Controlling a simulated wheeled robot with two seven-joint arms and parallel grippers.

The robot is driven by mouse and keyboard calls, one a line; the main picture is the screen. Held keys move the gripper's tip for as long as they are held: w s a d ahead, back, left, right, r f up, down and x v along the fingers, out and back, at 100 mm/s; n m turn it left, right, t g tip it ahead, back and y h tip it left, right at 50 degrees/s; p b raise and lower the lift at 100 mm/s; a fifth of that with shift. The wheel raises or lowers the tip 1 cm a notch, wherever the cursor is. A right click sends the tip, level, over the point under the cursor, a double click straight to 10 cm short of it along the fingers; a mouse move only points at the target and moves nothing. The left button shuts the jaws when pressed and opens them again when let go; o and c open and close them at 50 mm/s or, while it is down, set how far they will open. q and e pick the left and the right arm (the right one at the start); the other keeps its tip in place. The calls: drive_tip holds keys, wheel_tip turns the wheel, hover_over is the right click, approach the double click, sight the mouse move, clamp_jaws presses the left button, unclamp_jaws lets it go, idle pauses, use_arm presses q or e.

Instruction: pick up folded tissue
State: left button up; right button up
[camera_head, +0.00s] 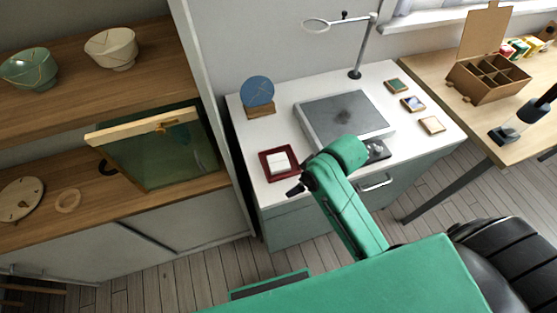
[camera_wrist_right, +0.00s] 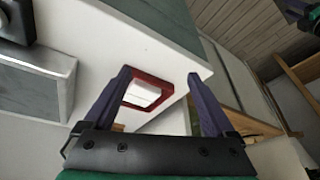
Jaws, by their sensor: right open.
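The folded tissue (camera_head: 281,161) is a small white folded pad lying in a dark red square tray (camera_head: 264,160) on the front left of the white worktop. In the right wrist view the tissue (camera_wrist_right: 143,94) and the red tray (camera_wrist_right: 165,87) show between my fingers, farther off than the fingertips. My right gripper (camera_head: 293,191) is beside the tray's front right corner in the head view, mostly hidden by its own green arm. In the wrist view the right gripper (camera_wrist_right: 159,76) is open and empty, its two dark fingers wide apart. My left gripper is not seen.
A grey slab (camera_head: 322,112) lies right of the tray, and a blue disc on a wooden stand (camera_head: 259,95) is behind it. A magnifier lamp (camera_head: 356,52) stands at the back. Small framed tiles (camera_head: 412,104) lie at right. A wooden shelf unit (camera_head: 150,80) borders the left.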

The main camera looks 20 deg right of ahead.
drive_tip(key=w+a+r+n+g, duration=0.2)
drive_tip(key=w+a+r+n, duration=0.2)
drive_tip(key=w+a+n, duration=0.3)
drive_tip(key=n+g+h, duration=0.1)
drive_tip(key=n+h, duration=0.2)
drive_tip(key=n, duration=0.2)
approach(279, 162)
drive_tip(key=shift+y, duration=0.3)
drive_tip(key=f+p, duration=0.1)
drive_tip(key=f, duration=0.3)
drive_tip(key=f+p, duration=0.2)
drive_tip(key=f, duration=0.1)
drive_tip(key=shift+w+d+f, duration=0.15)
drive_tip(key=shift+d+f, duration=0.05)
drive_tip(key=shift+f, duration=0.55)
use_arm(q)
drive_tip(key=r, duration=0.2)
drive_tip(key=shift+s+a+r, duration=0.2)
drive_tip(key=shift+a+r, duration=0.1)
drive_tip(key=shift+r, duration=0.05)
use_arm(e)
drive_tip(key=c, duration=1)
